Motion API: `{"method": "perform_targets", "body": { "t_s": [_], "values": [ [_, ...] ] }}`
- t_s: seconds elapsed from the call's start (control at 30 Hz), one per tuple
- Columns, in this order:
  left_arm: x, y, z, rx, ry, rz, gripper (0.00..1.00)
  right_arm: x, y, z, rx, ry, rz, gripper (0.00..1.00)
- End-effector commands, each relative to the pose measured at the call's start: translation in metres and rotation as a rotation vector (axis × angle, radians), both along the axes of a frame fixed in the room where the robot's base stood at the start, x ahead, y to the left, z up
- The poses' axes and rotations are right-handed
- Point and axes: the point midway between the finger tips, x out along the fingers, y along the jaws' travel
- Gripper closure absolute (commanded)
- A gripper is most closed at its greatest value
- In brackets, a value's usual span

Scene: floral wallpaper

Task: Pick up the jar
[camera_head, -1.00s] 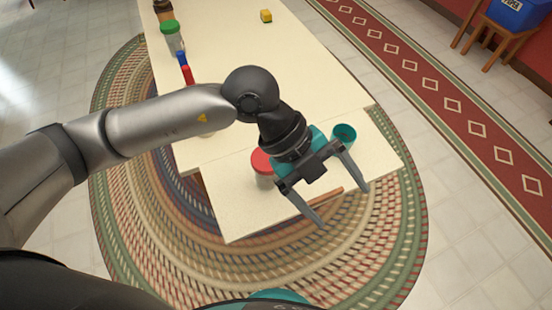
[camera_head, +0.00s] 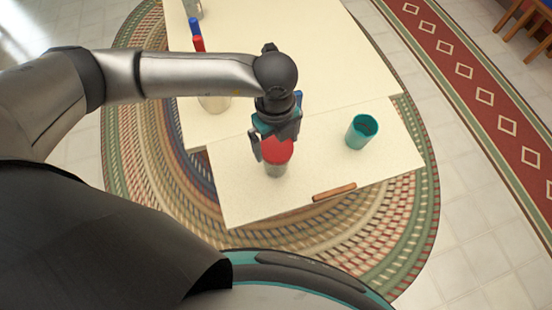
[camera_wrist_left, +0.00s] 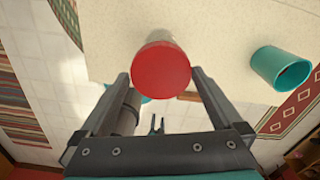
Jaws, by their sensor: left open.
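The jar with a red lid (camera_head: 277,151) and a clear body stands upright near the front of the cream table. In the left wrist view its round red lid (camera_wrist_left: 161,68) lies between the two fingertips, and its pale body shows just beyond. My left gripper (camera_head: 277,146) is open above the jar, with one finger at each side of the lid. It also shows in the wrist view (camera_wrist_left: 160,76). I cannot tell whether the fingers touch the lid.
A teal cup (camera_head: 358,136) stands right of the jar. A brown stick (camera_head: 334,192) lies near the table's front edge. A clear container (camera_head: 214,104) is partly hidden behind my left arm. A red and blue object (camera_head: 197,38) stands further back. The table's (camera_head: 330,60) back middle is clear.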

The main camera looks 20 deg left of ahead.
Motion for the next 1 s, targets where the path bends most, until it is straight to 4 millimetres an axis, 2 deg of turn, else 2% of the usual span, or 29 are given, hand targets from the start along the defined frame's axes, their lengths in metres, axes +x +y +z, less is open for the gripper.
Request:
{"method": "perform_targets", "body": {
  "t_s": [0.17,0.4,0.5,0.77,1.0],
  "values": [
    [0.001,0.0,-0.012,0.001,0.001,0.0,0.0,0.006,0.0,-0.001,0.0,-0.009,0.0,0.5],
    [0.004,0.002,-0.047,0.0,0.001,-0.001,0.0,0.008,0.0,-0.006,0.001,-0.013,-0.001,0.5],
    [0.004,0.002,-0.055,0.0,0.0,-0.001,0.0,0.008,0.001,-0.007,0.001,-0.014,-0.001,0.5],
    [0.004,0.002,-0.057,-0.001,0.0,-0.001,0.0,0.009,0.001,-0.007,0.001,-0.014,-0.001,0.5],
    [0.004,0.002,-0.057,-0.001,0.0,-0.001,0.27,0.009,0.001,-0.007,0.001,-0.015,0.0,0.5]
  ]
}}
